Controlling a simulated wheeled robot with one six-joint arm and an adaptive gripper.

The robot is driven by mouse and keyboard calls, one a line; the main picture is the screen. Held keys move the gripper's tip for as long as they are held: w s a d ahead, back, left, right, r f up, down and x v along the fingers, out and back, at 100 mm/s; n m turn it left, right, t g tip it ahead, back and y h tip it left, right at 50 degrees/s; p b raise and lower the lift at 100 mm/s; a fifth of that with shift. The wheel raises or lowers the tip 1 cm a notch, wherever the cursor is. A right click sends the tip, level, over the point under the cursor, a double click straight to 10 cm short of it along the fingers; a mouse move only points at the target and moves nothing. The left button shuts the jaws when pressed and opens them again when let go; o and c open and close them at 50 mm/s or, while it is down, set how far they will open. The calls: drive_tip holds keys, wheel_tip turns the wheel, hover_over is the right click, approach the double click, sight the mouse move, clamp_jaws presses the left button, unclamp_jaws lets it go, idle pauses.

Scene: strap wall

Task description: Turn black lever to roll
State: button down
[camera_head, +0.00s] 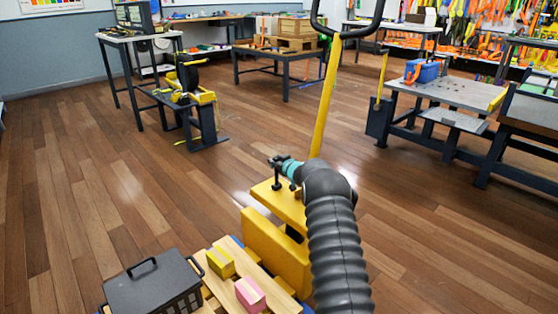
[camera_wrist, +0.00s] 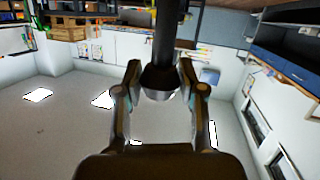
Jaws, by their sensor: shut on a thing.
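A yellow machine (camera_head: 275,250) stands in the middle of the head view, with a tall yellow post (camera_head: 324,100) and a black loop handle on top. The black lever (camera_head: 277,181) is a short dark rod rising from its upper plate. My gripper (camera_head: 280,161) is at the top of this lever. In the wrist view the lever (camera_wrist: 163,45) is a dark rod with a wider end, between the two fingers of my gripper (camera_wrist: 160,75). The fingers are shut on it. My black ribbed arm hides part of the machine to the right.
A small yellow-and-black device (camera_head: 190,95) and workbenches (camera_head: 455,95) stand further back. The wooden floor at left is clear.

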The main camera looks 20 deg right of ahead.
drive_tip(key=c, duration=0.7)
unclamp_jaws()
drive_tip(key=shift+d, duration=0.3)
drive_tip(key=shift+a, duration=0.1)
drive_tip(key=shift+a, duration=0.15)
drive_tip(key=v, duration=1.2)
